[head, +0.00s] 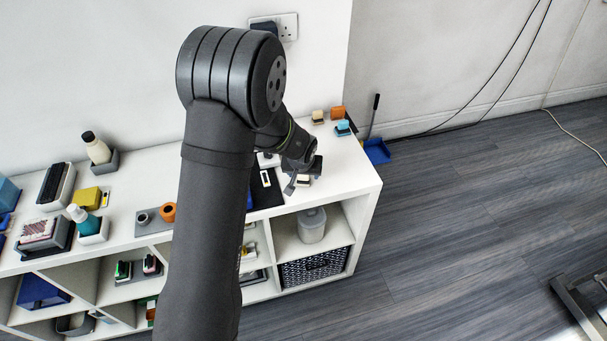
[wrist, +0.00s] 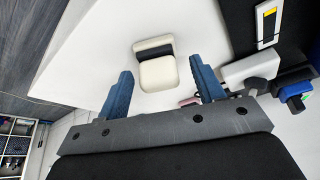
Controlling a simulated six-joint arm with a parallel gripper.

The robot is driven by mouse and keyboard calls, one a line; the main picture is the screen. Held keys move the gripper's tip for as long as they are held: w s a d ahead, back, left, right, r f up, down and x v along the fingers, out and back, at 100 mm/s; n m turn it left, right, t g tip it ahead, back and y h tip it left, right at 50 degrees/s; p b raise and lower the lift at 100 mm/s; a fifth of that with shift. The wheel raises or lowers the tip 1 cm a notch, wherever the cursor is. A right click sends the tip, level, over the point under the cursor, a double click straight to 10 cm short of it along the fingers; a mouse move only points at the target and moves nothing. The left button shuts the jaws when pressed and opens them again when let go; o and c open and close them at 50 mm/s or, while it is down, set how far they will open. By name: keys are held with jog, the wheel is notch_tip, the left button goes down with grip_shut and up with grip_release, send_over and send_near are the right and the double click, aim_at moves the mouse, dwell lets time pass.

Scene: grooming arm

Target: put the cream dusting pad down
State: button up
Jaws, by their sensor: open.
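The cream dusting pad (wrist: 158,73), a cream block with a dark band, is on the white shelf top (wrist: 88,70). In the wrist view it lies between and beyond the two blue fingers of my gripper (wrist: 160,67), with white gaps on both sides. My gripper is open and holds nothing. In the head view the pad (head: 303,182) shows as a small cream piece near the front edge of the shelf top, partly covered by my gripper (head: 304,176).
A black mat (head: 257,198) with a white item lies left of the pad. Tan (head: 318,117), orange (head: 337,112) and blue (head: 343,128) blocks stand at the back right corner. The shelf top between them and the front edge is mostly clear.

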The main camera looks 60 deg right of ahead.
jog(key=v, duration=1.1)
jog(key=x, duration=1.2)
jog(key=shift+f, duration=0.25)
jog(key=shift+r, duration=1.2)
jog(key=shift+f, duration=0.1)
